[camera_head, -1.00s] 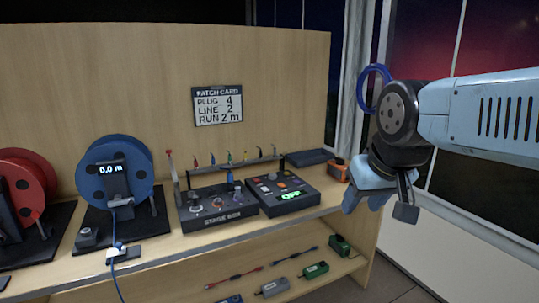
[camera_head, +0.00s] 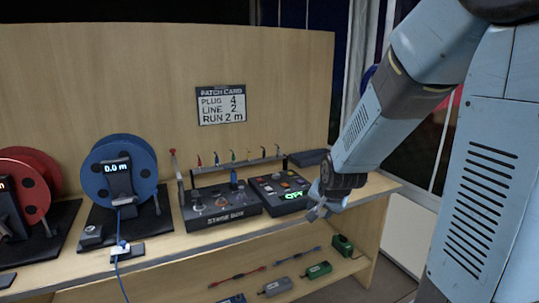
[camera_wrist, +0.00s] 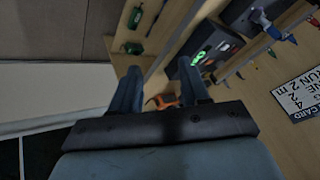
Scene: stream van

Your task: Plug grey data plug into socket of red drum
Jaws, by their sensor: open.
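The red drum (camera_head: 38,182) stands at the left end of the bench on a black base, cut off by the picture's left edge. I cannot make out its socket. A grey connector block (camera_head: 276,287), which looks like the grey data plug, lies on the lower shelf left of a green one. I cannot pick it out in the wrist view. My gripper (camera_head: 318,212) is open and empty above the bench's front edge at the right, near the switch box, higher than the lower shelf. Its two fingers also show in the wrist view (camera_wrist: 160,82).
A blue drum (camera_head: 118,170) with a cable stands beside the red one. The stage box (camera_head: 222,205) and a switch box (camera_head: 284,195) fill the bench's middle. Green connectors (camera_head: 318,270) and a red-ended cable (camera_head: 238,277) lie on the lower shelf. An orange object (camera_wrist: 160,102) shows between my fingers.

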